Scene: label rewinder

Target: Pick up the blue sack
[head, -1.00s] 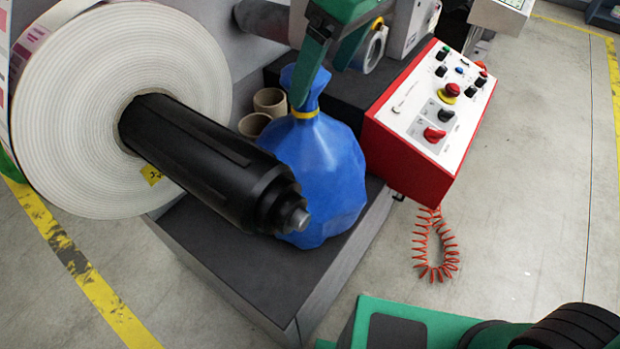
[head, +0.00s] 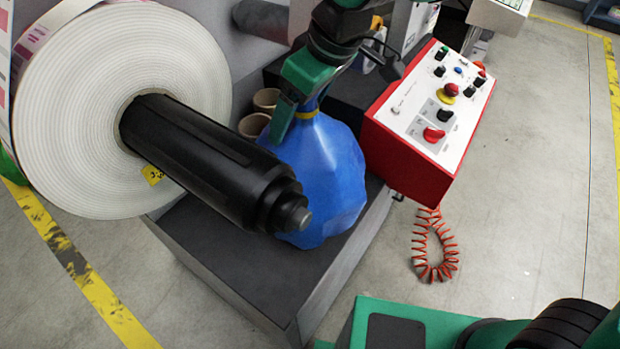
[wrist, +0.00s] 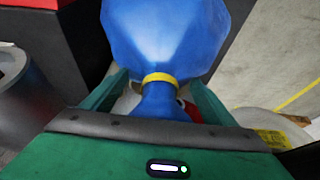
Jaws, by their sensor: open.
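The blue sack (head: 320,180), tied with a yellow band at its neck, stands on the dark machine shelf (head: 215,255), partly behind the black spindle. My gripper (head: 290,118) is at the sack's neck, one green finger showing in front of it in the head view. In the wrist view the sack (wrist: 165,40) lies ahead. Its yellow band (wrist: 160,78) and gathered neck are between the two open green fingers of my gripper (wrist: 158,88), with gaps on both sides. The sack's top end is partly hidden by the gripper body.
A black spindle (head: 200,160) with a large white label roll (head: 70,110) is just left of the sack. A red control box (head: 420,120) stands close on the right. Cardboard cores (head: 254,125) sit behind. Open floor (head: 520,190) lies to the right.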

